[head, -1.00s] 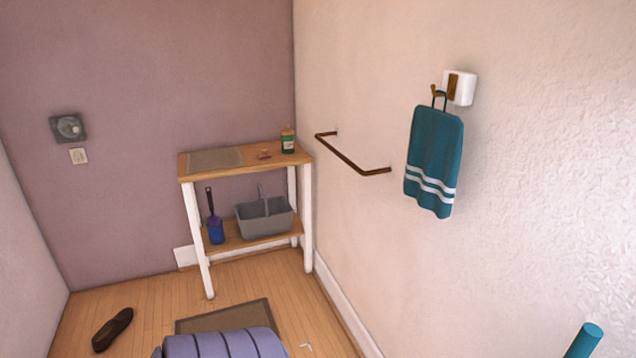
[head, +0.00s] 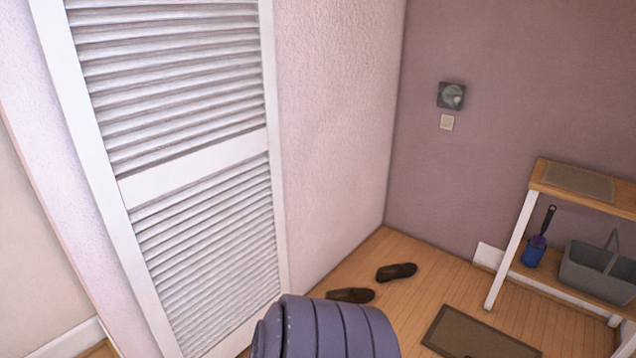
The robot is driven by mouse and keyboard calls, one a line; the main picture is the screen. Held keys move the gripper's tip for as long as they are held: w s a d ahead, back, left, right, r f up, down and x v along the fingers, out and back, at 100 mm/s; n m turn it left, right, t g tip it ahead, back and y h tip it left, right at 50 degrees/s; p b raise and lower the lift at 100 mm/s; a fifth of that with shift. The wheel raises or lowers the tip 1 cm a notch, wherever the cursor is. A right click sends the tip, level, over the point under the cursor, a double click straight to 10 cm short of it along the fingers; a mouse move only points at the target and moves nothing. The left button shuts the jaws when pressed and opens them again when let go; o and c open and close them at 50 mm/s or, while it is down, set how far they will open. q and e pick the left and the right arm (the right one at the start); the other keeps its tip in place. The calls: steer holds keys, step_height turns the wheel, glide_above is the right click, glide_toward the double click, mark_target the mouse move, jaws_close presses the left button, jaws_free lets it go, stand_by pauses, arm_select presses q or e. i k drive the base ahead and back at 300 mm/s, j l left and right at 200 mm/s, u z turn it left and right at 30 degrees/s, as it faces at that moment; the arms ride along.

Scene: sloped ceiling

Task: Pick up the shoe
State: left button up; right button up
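Two dark brown shoes lie on the wooden floor by the corner in the head view. One shoe (head: 397,272) is farther back and to the right. The other shoe (head: 350,295) is nearer and to the left, just beyond a purple-grey ribbed rounded shape at the bottom edge. They lie close together but apart. Neither of my grippers shows in this view, and nothing is seen touching the shoes.
A white louvered door (head: 200,200) stands at the left. A wooden shelf table (head: 520,240) with a grey basket (head: 598,272) and a blue brush holder (head: 534,252) stands at the right. A brown mat (head: 478,335) lies on the floor before it.

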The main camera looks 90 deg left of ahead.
mark_target(352, 295)
steer(key=k+u, duration=0.1)
steer(key=u, duration=2.45)
steer(key=i+l, duration=0.2)
steer(key=i, duration=0.25)
steer(key=i+l+u, duration=0.1)
steer(key=i, duration=0.35)
steer(key=i+l, duration=0.35)
steer(key=i, duration=0.1)
